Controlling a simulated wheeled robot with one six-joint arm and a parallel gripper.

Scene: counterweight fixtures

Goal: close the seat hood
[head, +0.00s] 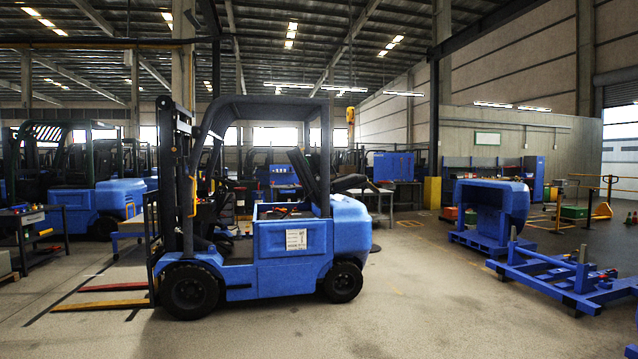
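A blue forklift (268,250) stands in the middle of the head view, with its mast and forks to the left. Its seat hood (311,180) appears raised, with the dark seat tipped steeply up near the rear pillar of the overhead guard. Below it, the top of the body looks open, and small red and dark parts (284,211) show inside. A white label sheet (296,239) is on the blue side panel. The hood's hinge and underside are too small to make out. My gripper is not in view.
Open concrete floor lies in front of the forklift. Its forks (105,304) stick out low at the left. A blue counterweight (490,212) on a stand and a low blue frame (565,275) stand at the right. A workbench (35,228) is at the far left.

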